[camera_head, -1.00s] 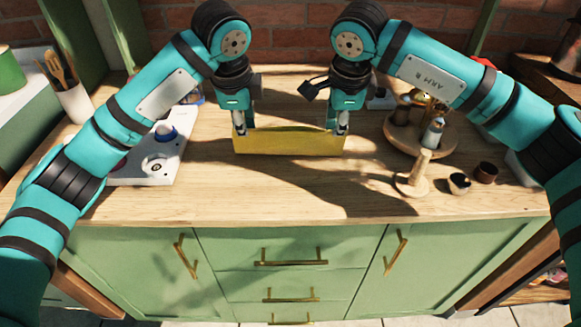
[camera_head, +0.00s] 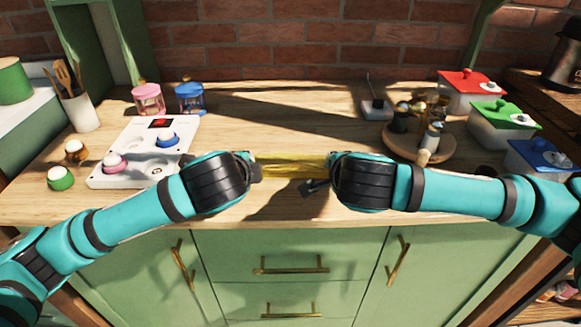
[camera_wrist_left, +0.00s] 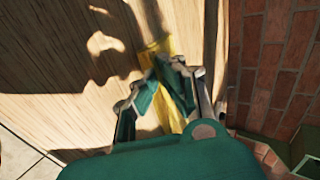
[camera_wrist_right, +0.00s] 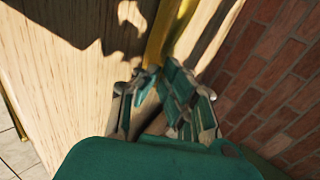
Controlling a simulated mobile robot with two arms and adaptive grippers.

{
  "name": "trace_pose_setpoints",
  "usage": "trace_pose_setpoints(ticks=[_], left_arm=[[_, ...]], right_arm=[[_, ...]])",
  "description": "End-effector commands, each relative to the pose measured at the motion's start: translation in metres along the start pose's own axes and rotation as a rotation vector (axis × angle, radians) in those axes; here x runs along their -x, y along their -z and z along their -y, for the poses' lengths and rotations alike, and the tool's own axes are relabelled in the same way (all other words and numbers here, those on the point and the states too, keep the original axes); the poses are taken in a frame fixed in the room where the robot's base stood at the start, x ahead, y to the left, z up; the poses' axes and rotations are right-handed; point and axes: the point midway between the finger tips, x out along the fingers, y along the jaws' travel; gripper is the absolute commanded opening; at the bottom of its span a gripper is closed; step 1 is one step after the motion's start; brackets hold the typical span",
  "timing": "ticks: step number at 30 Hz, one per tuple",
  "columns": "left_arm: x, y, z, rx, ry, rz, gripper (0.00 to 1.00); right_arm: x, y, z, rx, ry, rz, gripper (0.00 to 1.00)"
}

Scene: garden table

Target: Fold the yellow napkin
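The yellow napkin (camera_head: 292,165) shows in the head view as a narrow strip stretched between my two grippers, over the middle of the wooden table. Whether it touches the tabletop is unclear. My left gripper (camera_head: 256,168) is at its left end and my right gripper (camera_head: 330,166) at its right end; my wrists largely hide the fingers there. In the left wrist view, the fingers (camera_wrist_left: 155,68) come together at the tips on the yellow cloth (camera_wrist_left: 160,47). In the right wrist view, the fingers (camera_wrist_right: 154,69) likewise close on the cloth (camera_wrist_right: 163,40).
A white board with egg-like pieces (camera_head: 122,178) lies left. Pink (camera_head: 149,99) and blue (camera_head: 190,98) jars stand behind it. A round wooden stand (camera_head: 440,146) and lidded boxes (camera_head: 478,88) stand right. The table behind the napkin is mostly clear.

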Motion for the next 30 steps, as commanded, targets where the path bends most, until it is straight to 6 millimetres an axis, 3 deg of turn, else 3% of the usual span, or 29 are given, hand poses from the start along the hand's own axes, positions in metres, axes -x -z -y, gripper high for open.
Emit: trace_pose_setpoints(ticks=[8,9,17,25,30], left_arm=[[0.0,0.0,0.0,0.0,0.006,0.0,0.0],[0.0,0.0,0.0,0.0,0.005,0.0,0.08],[0.0,0.0,0.0,0.0,0.004,0.0,0.42],[0.003,0.001,0.002,0.0,0.005,-0.001,0.42],[0.024,0.002,0.016,0.0,0.007,-0.004,0.42]], right_arm=[[0.0,0.0,0.0,0.0,0.006,-0.001,0.0],[0.0,0.0,0.0,0.0,0.005,-0.001,0.08],[0.0,0.0,0.0,0.0,0.005,-0.001,0.42],[0.003,0.0,0.002,0.0,0.004,-0.001,0.42],[0.024,0.0,0.016,-0.001,0.008,0.001,0.42]])
